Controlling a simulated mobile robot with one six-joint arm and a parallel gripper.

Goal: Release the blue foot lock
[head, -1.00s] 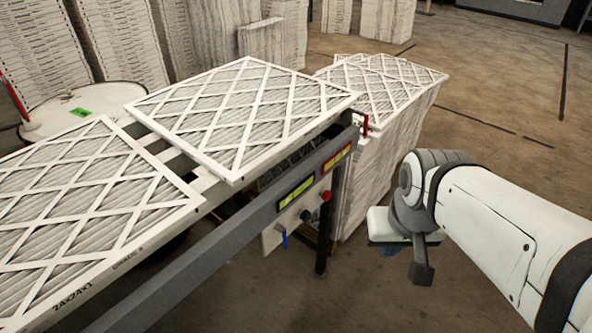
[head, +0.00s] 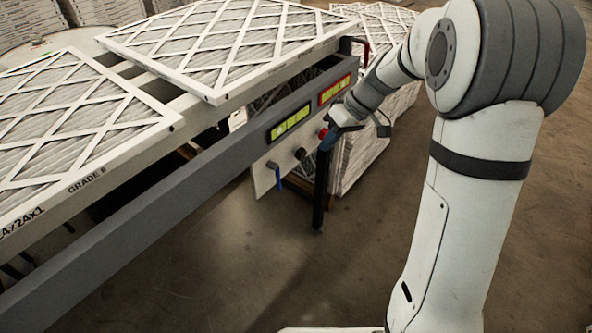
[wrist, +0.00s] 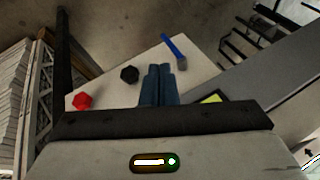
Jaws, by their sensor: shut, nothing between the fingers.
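A blue lever (head: 276,172) sits on the white panel (head: 263,182) under the conveyor's grey rail and hangs down from its pivot. In the wrist view the blue lever (wrist: 172,43) runs up and left from a grey pivot, just beyond and right of my fingertips. My gripper (head: 327,142) is in front of the panel's right side, near the red knob (head: 323,133). In the wrist view my gripper (wrist: 160,68) has its blue fingers together, empty, between the black knob (wrist: 129,75) and the lever. It looks apart from the lever; whether it touches the panel I cannot tell.
The grey rail (head: 190,185) carries two yellow-green labels and runs above the panel. A black leg (head: 321,190) stands right of it. Framed filters (head: 220,45) lie on the conveyor, and a stack of filters (head: 372,140) stands behind. The floor in front is clear.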

